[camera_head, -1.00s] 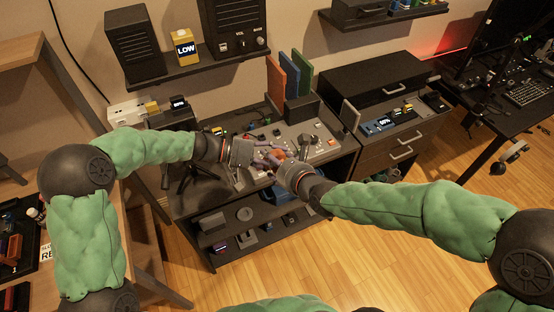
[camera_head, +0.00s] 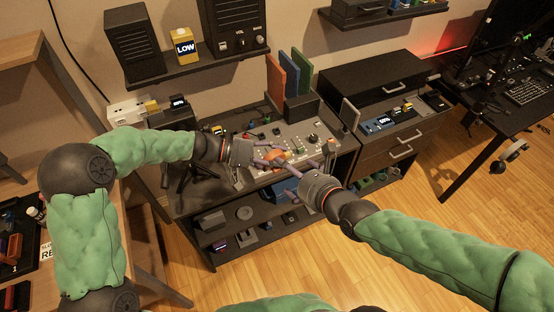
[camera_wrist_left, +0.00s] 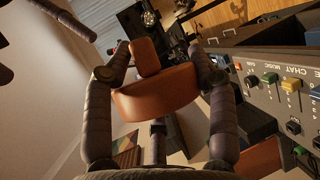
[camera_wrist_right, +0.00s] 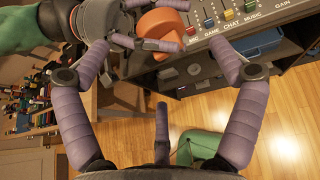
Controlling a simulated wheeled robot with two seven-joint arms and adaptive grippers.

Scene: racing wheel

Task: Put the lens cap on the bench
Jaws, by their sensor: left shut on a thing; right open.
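The orange cap (camera_head: 277,154), a round disc with a raised grip, which I take for the lens cap, is held above the bench (camera_head: 340,150). My left gripper (camera_head: 270,155) is shut on it; the left wrist view shows the cap (camera_wrist_left: 155,92) between both fingers. My right gripper (camera_head: 302,178) is open and empty, just to the lower right of the cap. The right wrist view shows the cap (camera_wrist_right: 162,24) beyond the right fingertips, beside the left fingers. The gripper fingers partly hide the cap in the head view.
A control panel (camera_head: 312,135) with coloured sliders and knobs covers much of the bench top. Orange, blue and green upright books (camera_head: 275,78) stand behind it. A black tripod (camera_head: 190,172) stands at the left. A lower shelf (camera_head: 240,240) holds several small items.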

